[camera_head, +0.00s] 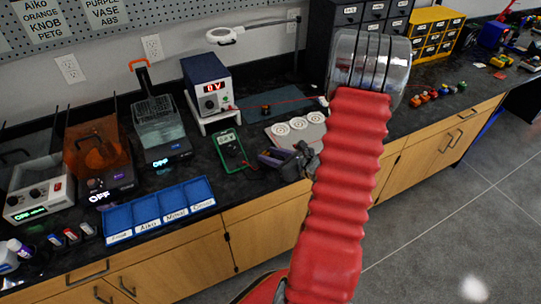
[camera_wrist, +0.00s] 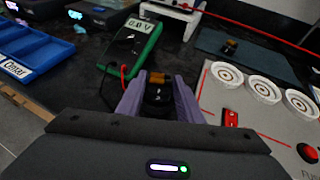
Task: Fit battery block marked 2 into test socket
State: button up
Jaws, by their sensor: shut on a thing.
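My gripper (camera_wrist: 157,103) has its purple fingers closed around a small dark block (camera_wrist: 157,78) with an orange-brown top. No number on it can be read. In the head view my gripper (camera_head: 284,158) is over the bench front, between the green meter and the grey panel, and the block cannot be made out there. The grey panel (camera_wrist: 215,98) carries three white ringed discs, a small red part and a red button. It also shows in the head view (camera_head: 311,140), partly behind my arm. I cannot tell which part is the test socket.
A green meter (camera_head: 231,150) lies left of my gripper. A blue divided tray (camera_head: 160,207) is further left, with several small cylinders (camera_head: 72,236) beside it. A dark mat (camera_wrist: 250,60) holds a small dark piece (camera_wrist: 230,47). A blue power supply (camera_head: 207,83) stands behind.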

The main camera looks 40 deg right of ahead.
jog(key=shift+f, duration=0.35)
jog(key=o, duration=0.8)
jog(key=v, duration=1.1)
dwell(0.8)
jog(key=shift+f, duration=0.1)
dwell(0.8)
